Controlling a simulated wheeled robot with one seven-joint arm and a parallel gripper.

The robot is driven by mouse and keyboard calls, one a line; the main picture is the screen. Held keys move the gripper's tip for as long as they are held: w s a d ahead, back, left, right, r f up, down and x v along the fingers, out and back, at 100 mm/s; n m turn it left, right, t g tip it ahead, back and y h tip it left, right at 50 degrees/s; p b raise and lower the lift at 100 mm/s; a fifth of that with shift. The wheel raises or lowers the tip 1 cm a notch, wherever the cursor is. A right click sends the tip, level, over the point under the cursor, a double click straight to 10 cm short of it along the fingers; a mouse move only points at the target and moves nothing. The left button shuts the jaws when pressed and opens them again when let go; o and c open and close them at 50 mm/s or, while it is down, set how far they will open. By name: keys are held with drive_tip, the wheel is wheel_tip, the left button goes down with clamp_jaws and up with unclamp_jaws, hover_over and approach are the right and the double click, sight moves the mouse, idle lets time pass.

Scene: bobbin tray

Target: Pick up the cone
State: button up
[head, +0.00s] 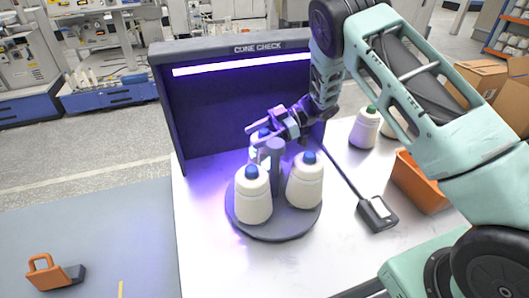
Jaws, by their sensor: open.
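Two white cones with blue tips stand upright on a dark round tray, one at the front left (253,202) and one at the right (304,186). A third cone (258,157) stands behind them, mostly hidden by the front left cone, a grey post and my gripper. My gripper (253,137) is open at the back of the tray (273,228), with its fingers pointing left. The fingers overlap the third cone's blue tip in this view. I cannot tell whether they touch it.
A dark booth marked CONE CHECK (220,105), with a bright light bar, stands behind the tray. The grey post (276,155) rises mid-tray. At right are a green-tipped cone (365,128), a cabled handheld device (377,213) and an orange bin (418,185). The white tabletop's front is clear.

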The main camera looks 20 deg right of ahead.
clamp_jaws()
drive_tip(key=shift+f, duration=0.1)
wheel_tip(320, 180, up, 28)
drive_tip(key=b, duration=0.5)
idle(0.4)
wheel_tip(320, 180, up, 20)
drive_tip(key=p, duration=1.9)
